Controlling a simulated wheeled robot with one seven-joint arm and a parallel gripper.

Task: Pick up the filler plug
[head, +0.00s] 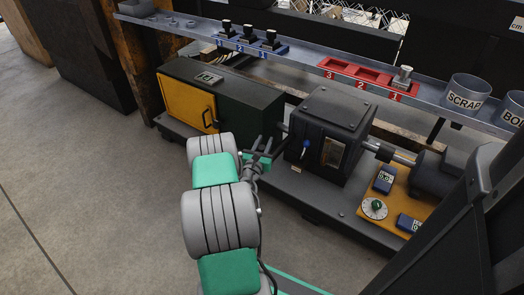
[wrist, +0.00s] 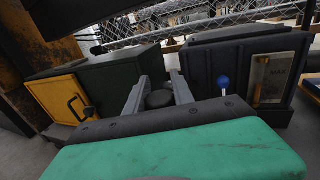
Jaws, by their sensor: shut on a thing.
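My gripper (head: 262,152) is in front of the gap between the green cabinet and the black gearbox housing. In the wrist view my gripper (wrist: 158,86) has its two grey fingers closed on a round black cap, which I take to be the filler plug (wrist: 160,99). The plug sits between the fingers, its dark top facing the camera. Its lower part is hidden, so I cannot tell whether it touches anything below. In the head view the plug cannot be made out clearly among the fingers.
The black gearbox housing (head: 330,125) with a blue-knobbed lever (head: 306,144) stands right of my gripper. The green cabinet (head: 245,100) with a yellow door (head: 188,103) is behind left. A shelf above holds a blue rack (head: 250,47), a red rack (head: 350,70) and a SCRAP bin (head: 466,92).

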